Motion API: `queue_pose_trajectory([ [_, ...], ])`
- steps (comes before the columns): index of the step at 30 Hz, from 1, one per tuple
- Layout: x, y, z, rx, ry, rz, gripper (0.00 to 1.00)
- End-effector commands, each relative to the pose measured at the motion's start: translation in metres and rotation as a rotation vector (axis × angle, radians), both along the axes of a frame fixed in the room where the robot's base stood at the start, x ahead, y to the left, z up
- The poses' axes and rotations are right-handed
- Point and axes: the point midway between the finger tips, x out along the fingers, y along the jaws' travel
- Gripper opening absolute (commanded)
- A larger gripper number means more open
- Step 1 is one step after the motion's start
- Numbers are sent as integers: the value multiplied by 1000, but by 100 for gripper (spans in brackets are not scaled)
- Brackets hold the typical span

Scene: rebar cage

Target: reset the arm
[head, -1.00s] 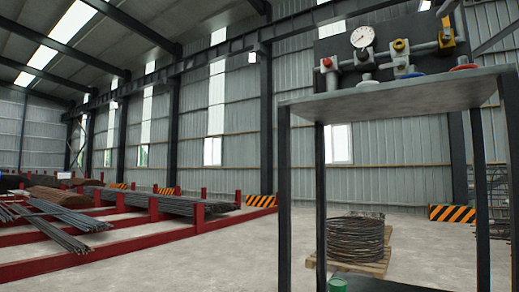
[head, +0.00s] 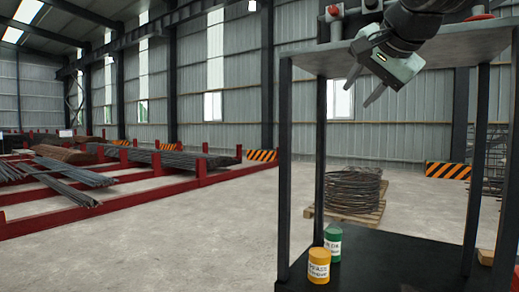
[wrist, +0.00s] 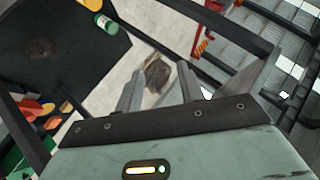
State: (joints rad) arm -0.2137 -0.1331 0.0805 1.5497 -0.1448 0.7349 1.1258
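My gripper (head: 357,96) hangs at the front of the shelf stand, at the level of its upper shelf and pointing down to the left. Its two fingers are apart with nothing between them.
A yellow can (head: 318,266) and a green can (head: 333,243) stand on the dark lower shelf (head: 400,262). Stand posts (head: 284,170) flank the space under my gripper. A wire coil (head: 352,190) sits on a pallet behind. Red racks with rebar (head: 150,170) lie left; open floor lies between.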

Motion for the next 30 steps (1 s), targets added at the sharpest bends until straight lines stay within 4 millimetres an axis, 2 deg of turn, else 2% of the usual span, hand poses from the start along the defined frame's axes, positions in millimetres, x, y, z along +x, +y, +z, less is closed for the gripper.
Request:
queue_pose_trajectory([
  [1,-7,18,-33,-60,58,73,38],
  [3,-21,40,-77,-147,129,183,38],
  [5,-36,56,-115,-222,187,279,38],
  [9,-85,84,-200,-388,318,520,38],
  [13,-145,95,-273,-530,428,758,38],
  [15,-180,93,-308,-601,485,887,38],
  [18,-228,85,-349,-685,552,1055,38],
  [21,-265,73,-376,-746,601,1188,38],
  [24,-289,63,-392,-782,631,1274,38],
  [27,-300,58,-399,-799,644,1315,38],
  [30,-302,57,-401,-803,647,1326,38],
])
